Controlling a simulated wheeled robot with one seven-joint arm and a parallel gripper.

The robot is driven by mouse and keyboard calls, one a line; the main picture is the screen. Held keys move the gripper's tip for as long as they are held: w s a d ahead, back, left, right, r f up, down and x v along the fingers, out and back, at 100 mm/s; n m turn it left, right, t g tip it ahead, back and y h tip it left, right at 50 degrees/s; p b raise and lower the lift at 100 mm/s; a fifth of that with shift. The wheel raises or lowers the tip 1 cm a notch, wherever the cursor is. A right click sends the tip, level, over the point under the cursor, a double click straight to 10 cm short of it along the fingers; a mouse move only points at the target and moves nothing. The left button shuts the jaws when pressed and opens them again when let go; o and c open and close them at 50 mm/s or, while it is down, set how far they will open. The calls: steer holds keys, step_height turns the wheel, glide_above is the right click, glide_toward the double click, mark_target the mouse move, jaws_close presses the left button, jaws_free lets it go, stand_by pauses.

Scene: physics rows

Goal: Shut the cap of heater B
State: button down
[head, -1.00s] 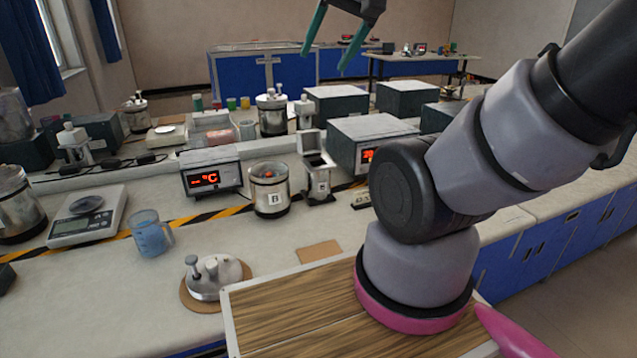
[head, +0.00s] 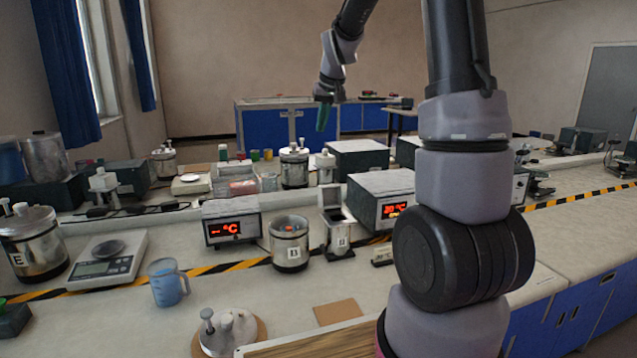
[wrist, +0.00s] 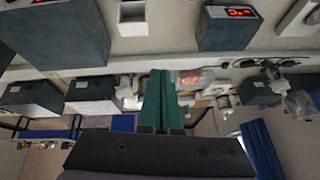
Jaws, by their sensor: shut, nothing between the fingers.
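Heater B (head: 339,238) is a small square metal box with a letter tag, right of a round metal cup on the bench. Its square cap (head: 331,196) stands upright at the back, so the box is open on top. In the wrist view a pale square frame (wrist: 132,18) at the top edge is probably this heater; I cannot tell cap from box there. My gripper (head: 323,117) is in the air above the back of the bench, apart from the heater. Its green fingers (wrist: 158,98) are together and empty in the wrist view.
The open round cup (head: 290,246), also tagged, stands left of the heater. Display units (head: 233,226) and (head: 381,194) stand close by. A blue beaker (head: 167,284), a scale (head: 106,262) and a metal lid (head: 228,333) are at the left and front. A brown pad (head: 338,312) lies in front.

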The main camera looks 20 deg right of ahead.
steer(key=n, duration=0.1)
glide_above(328, 195)
steer(key=w+a, duration=0.2)
steer(key=a, duration=0.1)
step_height(328, 195, down, 14)
steer(key=f, duration=0.1)
step_height(328, 195, down, 8)
steer(key=shift+s+r+g, duration=0.15)
steer(key=shift+r+g, duration=0.1)
steer(key=shift+g, duration=0.05)
steer(key=shift+r, duration=0.1)
